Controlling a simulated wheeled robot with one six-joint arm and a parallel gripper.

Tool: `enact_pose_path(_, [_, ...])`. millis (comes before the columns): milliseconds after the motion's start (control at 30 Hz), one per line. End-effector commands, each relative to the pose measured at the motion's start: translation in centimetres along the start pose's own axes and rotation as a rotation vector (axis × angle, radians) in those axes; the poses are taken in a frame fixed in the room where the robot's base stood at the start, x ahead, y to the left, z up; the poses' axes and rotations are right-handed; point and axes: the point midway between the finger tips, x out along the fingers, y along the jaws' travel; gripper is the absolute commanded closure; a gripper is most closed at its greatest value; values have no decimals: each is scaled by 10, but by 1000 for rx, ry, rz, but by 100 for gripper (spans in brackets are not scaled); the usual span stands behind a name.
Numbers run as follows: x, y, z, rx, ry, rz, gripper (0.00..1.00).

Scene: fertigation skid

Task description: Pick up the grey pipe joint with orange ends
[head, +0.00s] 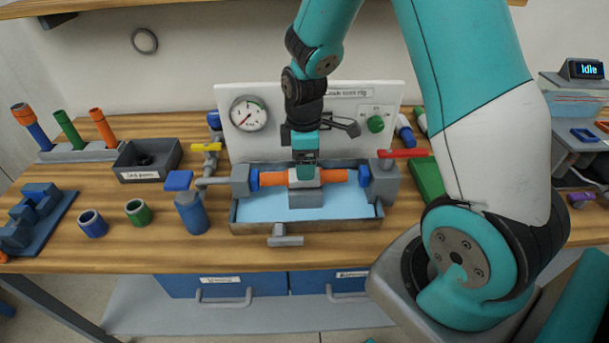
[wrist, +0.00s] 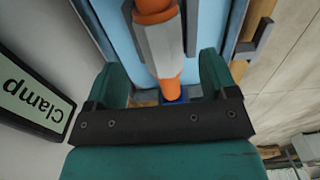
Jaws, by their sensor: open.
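The grey pipe joint with orange ends (head: 334,176) lies level across the rig, between two blue-ringed grey end blocks (head: 241,180). It sits over a grey support in the middle of the tray. In the wrist view the joint (wrist: 160,48) runs between my fingers, with its grey middle beyond them and an orange end nearer. My gripper (head: 305,163) is right above the joint's middle, pointing down, and hides part of it. In the wrist view my gripper (wrist: 163,75) is open, with one finger on each side of the joint and visible gaps.
The grey tray (head: 250,226) has a light blue floor. A panel (head: 222,110) with a gauge stands close behind. A yellow-handled valve (head: 207,147) is at left and a red handle (head: 402,153) at right. A "Clamp" label (wrist: 30,102) shows beside my gripper.

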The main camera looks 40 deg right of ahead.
Motion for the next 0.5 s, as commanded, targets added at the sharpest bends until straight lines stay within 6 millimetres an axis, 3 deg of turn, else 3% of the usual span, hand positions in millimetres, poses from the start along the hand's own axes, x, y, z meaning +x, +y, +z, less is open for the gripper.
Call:
enact_pose_path(233, [35, -3, 0, 0, -2, -5, 21])
enact_pose_path(500, [43, -2, 0, 0, 0, -1, 21])
